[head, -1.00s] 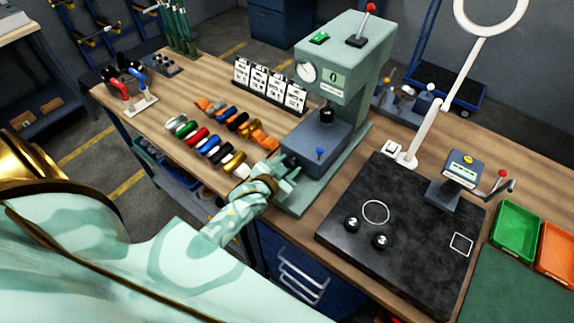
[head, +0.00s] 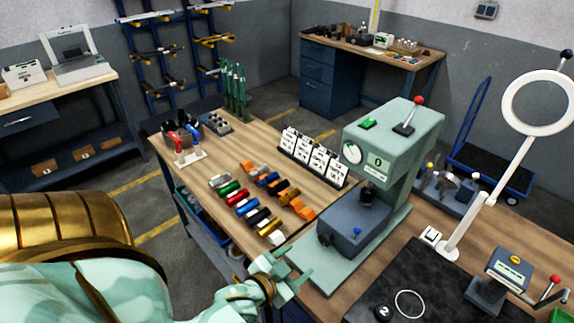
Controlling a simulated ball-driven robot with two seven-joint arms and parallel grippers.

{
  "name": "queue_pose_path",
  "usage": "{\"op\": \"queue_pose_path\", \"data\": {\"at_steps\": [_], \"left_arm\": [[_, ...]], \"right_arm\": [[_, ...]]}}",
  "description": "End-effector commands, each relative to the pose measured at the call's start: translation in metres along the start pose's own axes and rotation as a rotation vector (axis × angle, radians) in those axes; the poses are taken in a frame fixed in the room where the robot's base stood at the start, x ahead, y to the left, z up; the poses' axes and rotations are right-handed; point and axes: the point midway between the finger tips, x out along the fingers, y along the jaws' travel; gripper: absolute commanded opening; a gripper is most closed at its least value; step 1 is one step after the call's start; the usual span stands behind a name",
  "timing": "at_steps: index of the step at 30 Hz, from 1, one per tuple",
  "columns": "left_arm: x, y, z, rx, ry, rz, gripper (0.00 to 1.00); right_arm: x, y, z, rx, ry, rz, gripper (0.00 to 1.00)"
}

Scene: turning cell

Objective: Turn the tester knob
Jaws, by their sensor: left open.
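The tester (head: 395,148) is a pale green machine on the bench, with a display reading 0, a white round dial (head: 352,153) and a red-tipped lever on top. A blue-grey box (head: 350,222) sits on its base plate. A small dark knob (head: 324,240) sticks out of the box's left side, and a small blue knob (head: 357,230) stands on its top. I cannot tell which is the tester knob. My left gripper (head: 295,267) is open and empty, just in front of the base plate and short of the dark knob. My right gripper is out of view.
Coloured rolls (head: 240,207) lie in rows left of the tester. A label stand (head: 312,160) is behind them. A black plate (head: 440,285) and a ring lamp (head: 540,103) are to the right. A red-and-blue-handled tool rack (head: 190,157) stands at the bench's far left.

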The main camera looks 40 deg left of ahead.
Motion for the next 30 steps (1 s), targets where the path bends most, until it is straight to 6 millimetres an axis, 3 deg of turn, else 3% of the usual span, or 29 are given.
{"op": "queue_pose_path", "data": {"at_steps": [3, 7, 30], "left_arm": [[-0.019, 0.0, 0.0, 0.0, 0.0, 0.0, 0.6], [-0.029, 0.0, 0.0, 0.0, 0.0, 0.0, 0.6], [-0.031, 0.0, 0.0, 0.0, 0.001, 0.0, 0.6]], "right_arm": [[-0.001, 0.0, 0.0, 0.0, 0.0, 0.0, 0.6], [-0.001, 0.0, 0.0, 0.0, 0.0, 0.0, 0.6], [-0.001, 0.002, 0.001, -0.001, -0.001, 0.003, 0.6]]}}
